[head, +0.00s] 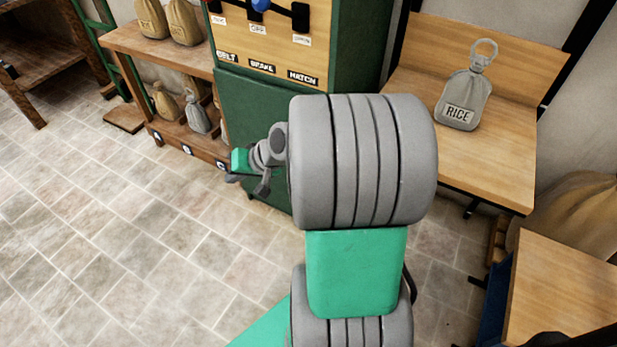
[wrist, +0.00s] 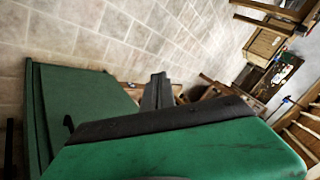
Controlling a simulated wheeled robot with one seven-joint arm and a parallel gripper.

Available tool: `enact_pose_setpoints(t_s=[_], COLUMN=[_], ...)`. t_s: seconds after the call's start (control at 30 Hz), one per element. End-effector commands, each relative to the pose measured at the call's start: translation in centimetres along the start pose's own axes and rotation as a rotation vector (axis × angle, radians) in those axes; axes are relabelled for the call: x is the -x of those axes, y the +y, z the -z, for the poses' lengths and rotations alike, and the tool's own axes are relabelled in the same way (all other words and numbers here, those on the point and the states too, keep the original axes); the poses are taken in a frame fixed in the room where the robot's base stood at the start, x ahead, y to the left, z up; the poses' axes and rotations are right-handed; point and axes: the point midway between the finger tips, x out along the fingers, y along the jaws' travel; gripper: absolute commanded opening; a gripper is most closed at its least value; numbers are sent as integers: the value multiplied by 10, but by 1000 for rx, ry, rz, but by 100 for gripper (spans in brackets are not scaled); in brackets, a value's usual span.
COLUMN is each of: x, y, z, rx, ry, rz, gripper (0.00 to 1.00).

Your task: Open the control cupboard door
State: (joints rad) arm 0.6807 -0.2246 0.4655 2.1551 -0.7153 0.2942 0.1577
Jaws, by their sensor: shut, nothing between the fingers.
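The control cupboard (head: 352,45) is a dark green cabinet at the top middle of the head view, with a wooden lever panel on its upper front. Its green door (head: 245,110) is below that panel and partly hidden by my arm. A green panel of the cupboard (wrist: 85,105) also shows at the left of the wrist view. I cannot tell whether the door is closed or ajar. My gripper (head: 248,184) is low at the door's front, small and partly hidden by my wrist. Its dark fingers (wrist: 157,93) are together and empty in the wrist view. Contact with the door is unclear.
A low wooden shelf (head: 140,38) with several small sacks stands left of the cupboard. A wooden bench (head: 515,150) with a grey RICE sack (head: 463,100) stands to the right. Another wooden table (head: 565,290) is at lower right. The tiled floor (head: 90,240) at left is clear.

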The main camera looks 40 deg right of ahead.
Motion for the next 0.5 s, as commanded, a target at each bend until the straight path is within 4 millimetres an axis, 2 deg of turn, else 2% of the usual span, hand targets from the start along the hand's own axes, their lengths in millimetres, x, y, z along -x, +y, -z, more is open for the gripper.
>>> enact_pose_setpoints(t_s=[0.03,0.07,0.1,0.17,0.2,0.3,0.4,0.5], x=[-42,-50,-57,-59,-55,-34,-11,2], y=[58,79,108,153,182,247,287,300], z=[-5,2,10,21,27,33,33,35], rx=[-129,-200,-296,-441,-529,-712,-819,-860], ry=[83,143,228,366,458,665,805,862], rz=[66,115,178,273,333,455,533,567], gripper=[0,0,0,0,0,0,0,0])
